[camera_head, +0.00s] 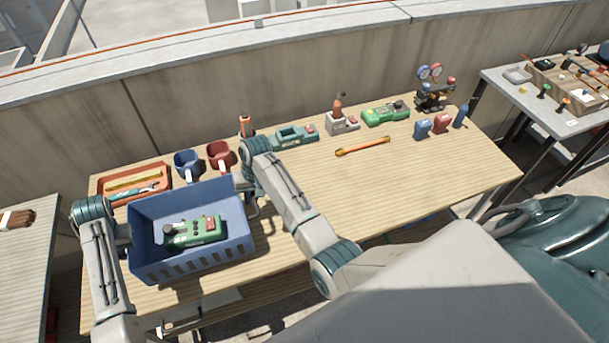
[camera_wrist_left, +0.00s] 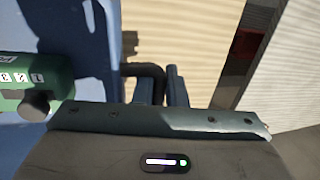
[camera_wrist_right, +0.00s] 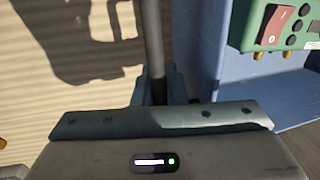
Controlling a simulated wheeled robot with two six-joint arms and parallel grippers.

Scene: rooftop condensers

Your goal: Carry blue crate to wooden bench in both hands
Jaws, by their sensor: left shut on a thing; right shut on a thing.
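The blue crate (camera_head: 190,268) is over the left part of the wooden bench (camera_head: 300,215); I cannot tell whether it touches the top. A green device with a red switch (camera_head: 195,231) lies inside it. My left gripper (camera_wrist_left: 160,82) is shut on the crate's dark handle at its left side; in the head view the wrist hides these fingers. My right gripper (camera_wrist_right: 156,85) is shut on the dark handle at the crate's right side. The crate looks roughly level.
Several tools and devices line the bench's back edge. Other tables stand left (camera_head: 22,262) and right (camera_head: 545,112).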

